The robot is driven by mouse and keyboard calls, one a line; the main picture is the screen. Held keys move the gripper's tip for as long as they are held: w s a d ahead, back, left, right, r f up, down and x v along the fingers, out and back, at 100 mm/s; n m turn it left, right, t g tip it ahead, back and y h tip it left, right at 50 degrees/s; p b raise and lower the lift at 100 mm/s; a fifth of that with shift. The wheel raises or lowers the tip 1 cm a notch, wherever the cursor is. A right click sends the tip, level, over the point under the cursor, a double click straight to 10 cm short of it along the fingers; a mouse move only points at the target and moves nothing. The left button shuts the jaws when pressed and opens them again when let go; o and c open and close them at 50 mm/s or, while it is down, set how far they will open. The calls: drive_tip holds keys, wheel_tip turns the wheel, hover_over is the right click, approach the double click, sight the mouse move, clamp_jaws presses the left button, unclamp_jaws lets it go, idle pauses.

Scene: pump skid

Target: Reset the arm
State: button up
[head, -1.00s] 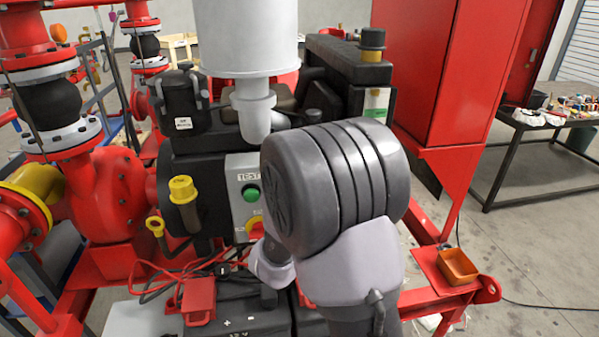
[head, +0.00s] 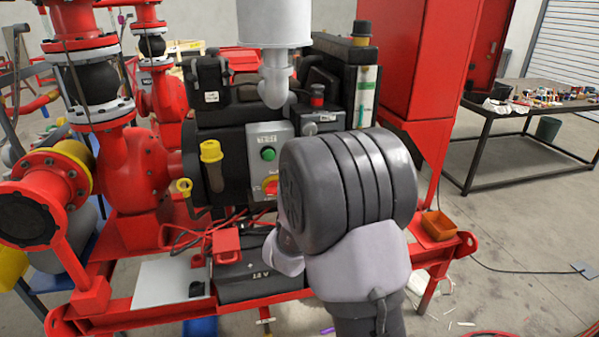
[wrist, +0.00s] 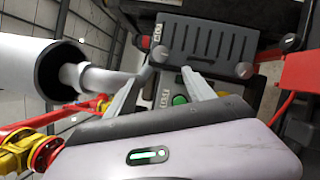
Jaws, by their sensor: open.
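My arm (head: 345,185) is folded up in front of the pump skid in the head view, its dark ribbed joint and pale link covering part of the engine. The fingers of my gripper are hidden behind it there. In the wrist view my gripper (wrist: 168,74) shows two grey fingers spread apart with nothing between them. Beyond the fingers is the grey test box with a green button (wrist: 180,100). In the head view the test box (head: 268,150) is left of my arm, with a green button and a red and yellow switch.
A black battery (head: 250,283) sits low on the red skid frame. A white cylinder with a pipe (head: 275,75) rises above the engine. An orange tray (head: 438,225) is right of my arm. A red cabinet (head: 415,60) stands behind. Floor is open at the right.

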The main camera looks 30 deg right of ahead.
drive_tip(key=shift+w+d, duration=0.15)
drive_tip(key=s+a+r+m+g+y, duration=0.3)
drive_tip(key=s+a+m+y, duration=0.65)
drive_tip(key=a, duration=0.45)
drive_tip(key=s+a+f+m+g+y, duration=0.1)
drive_tip(key=s+a+f+m+g, duration=0.1)
drive_tip(key=s, duration=0.6)
drive_tip(key=s+a+f+m+g+y, duration=0.1)
drive_tip(key=s+a+f+m+g, duration=0.1)
drive_tip(key=s, duration=0.6)
drive_tip(key=s+a+f+m+g+y, duration=0.2)
drive_tip(key=s+a+m+g, duration=0.1)
drive_tip(key=s+a+m, duration=0.3)
drive_tip(key=s, duration=0.2)
drive_tip(key=shift+s+f, duration=0.15)
drive_tip(key=shift+s, duration=0.2)
drive_tip(key=shift+a, duration=0.1)
